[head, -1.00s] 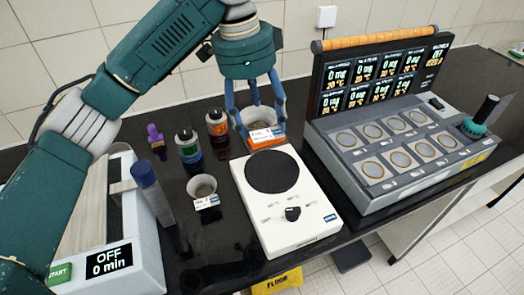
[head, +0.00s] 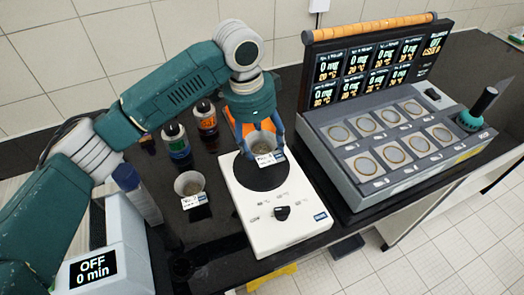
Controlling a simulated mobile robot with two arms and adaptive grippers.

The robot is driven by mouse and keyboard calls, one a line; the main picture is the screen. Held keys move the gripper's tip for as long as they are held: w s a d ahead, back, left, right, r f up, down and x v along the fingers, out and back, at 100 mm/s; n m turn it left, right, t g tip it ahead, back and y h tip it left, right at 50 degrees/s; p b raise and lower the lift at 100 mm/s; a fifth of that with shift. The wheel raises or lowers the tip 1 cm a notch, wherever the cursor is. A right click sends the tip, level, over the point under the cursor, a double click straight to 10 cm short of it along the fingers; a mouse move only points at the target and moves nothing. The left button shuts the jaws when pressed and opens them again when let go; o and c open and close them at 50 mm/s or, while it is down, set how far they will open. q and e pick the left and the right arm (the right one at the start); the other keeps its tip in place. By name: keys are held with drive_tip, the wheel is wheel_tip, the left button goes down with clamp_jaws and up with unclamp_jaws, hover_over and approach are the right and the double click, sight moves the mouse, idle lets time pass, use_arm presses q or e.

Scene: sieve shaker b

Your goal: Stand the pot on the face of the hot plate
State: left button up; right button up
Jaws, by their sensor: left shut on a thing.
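A small pale pot (head: 262,144) with a white label is between the fingers of my left gripper (head: 263,153). The gripper is shut on it from above. The white hot plate (head: 262,232) has a round black face (head: 258,182) and a dark knob at its front. The pot is upright over the back part of this face; I cannot tell whether its base touches it. The gripper fingers hide part of the pot. My right gripper is not in view.
A second labelled pot (head: 189,184) stands left of the hot plate. Two capped bottles, one green-blue (head: 179,148) and one orange (head: 207,122), stand behind it. A grey multi-well instrument (head: 352,180) stands close on the right.

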sight(262, 155)
use_arm(q)
drive_tip(key=shift+f, duration=0.55)
wheel_tip(262, 155, down, 3)
drive_tip(key=shift+s+f+p, duration=0.1)
drive_tip(key=shift+f+p, duration=0.1)
drive_tip(key=shift+p, duration=0.25)
drive_tip(key=shift+f, duration=0.2)
drive_tip(key=o, duration=1.3)
drive_tip(key=shift+f, duration=0.1)
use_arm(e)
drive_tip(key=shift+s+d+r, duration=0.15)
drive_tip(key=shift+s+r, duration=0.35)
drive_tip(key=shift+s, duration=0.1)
